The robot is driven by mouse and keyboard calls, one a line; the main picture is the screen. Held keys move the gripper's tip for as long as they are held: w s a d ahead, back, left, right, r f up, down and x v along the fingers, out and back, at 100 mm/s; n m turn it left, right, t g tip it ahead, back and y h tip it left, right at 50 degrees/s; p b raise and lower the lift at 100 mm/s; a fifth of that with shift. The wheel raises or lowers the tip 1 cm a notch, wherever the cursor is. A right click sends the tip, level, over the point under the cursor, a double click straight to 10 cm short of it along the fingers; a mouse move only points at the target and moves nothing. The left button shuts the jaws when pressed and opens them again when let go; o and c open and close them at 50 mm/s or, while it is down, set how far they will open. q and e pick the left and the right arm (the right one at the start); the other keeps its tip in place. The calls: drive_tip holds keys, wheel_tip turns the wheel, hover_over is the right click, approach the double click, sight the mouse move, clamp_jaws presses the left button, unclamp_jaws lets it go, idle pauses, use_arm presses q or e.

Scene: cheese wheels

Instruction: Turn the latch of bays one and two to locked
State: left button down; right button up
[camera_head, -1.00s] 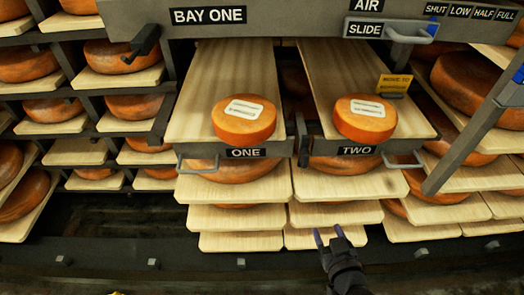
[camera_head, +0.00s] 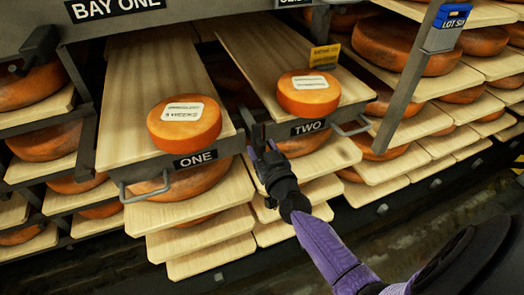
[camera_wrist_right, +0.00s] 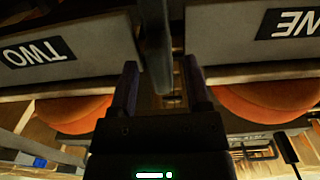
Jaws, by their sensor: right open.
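The bay one drawer front (camera_head: 195,160) and bay two drawer front (camera_head: 308,128) are pulled forward, each with a labelled orange cheese wheel on its board. A dark upright piece, seemingly a latch (camera_head: 257,132), stands in the gap between the fronts. My right gripper (camera_head: 262,151) is open just below and in front of it. In the right wrist view, upside down, a grey upright bar (camera_wrist_right: 156,45) appears between the open fingers (camera_wrist_right: 162,88); contact cannot be told. A black lever (camera_head: 38,45) sits left under the BAY ONE sign. My left gripper is not in view.
Metal handles (camera_head: 135,192) stick out below the drawer fronts. Boards with more cheese wheels fill the racks below and to both sides. A grey slanted post with a blue lot box (camera_head: 447,28) stands at the right. The dark floor is clear.

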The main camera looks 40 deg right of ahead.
drive_tip(key=shift+c, duration=1.1)
clamp_jaws()
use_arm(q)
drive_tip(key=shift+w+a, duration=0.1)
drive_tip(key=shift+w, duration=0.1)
